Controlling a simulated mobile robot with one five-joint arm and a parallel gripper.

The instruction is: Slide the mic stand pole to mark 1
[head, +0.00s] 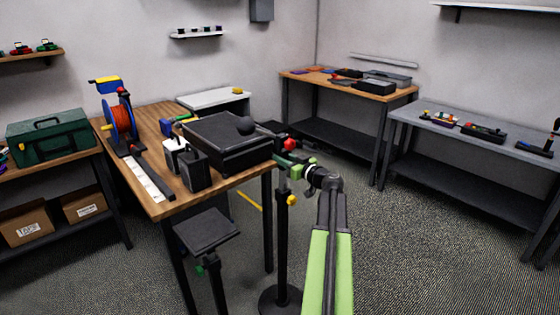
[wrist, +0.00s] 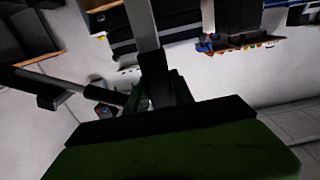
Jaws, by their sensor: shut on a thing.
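The mic stand has a dark upright pole (head: 282,235) on a round black base (head: 280,300), beside the front right corner of the wooden table. A yellow knob (head: 291,200) sits partway up the pole, and a red part (head: 289,145) shows near its top. My gripper (head: 284,163) is shut on the pole's upper part, at about tabletop height. In the wrist view, a grey pole section (wrist: 143,25) enters a dark collar (wrist: 155,78) just ahead of my gripper. The jaw contact is partly hidden, and I cannot make out mark 1.
The wooden table (head: 152,207) holds a black case (head: 245,155), dark boxes and a cable reel (head: 120,118). A small black stand (head: 207,230) stands in front of it. Carpet floor is free at right, before the grey bench (head: 480,125).

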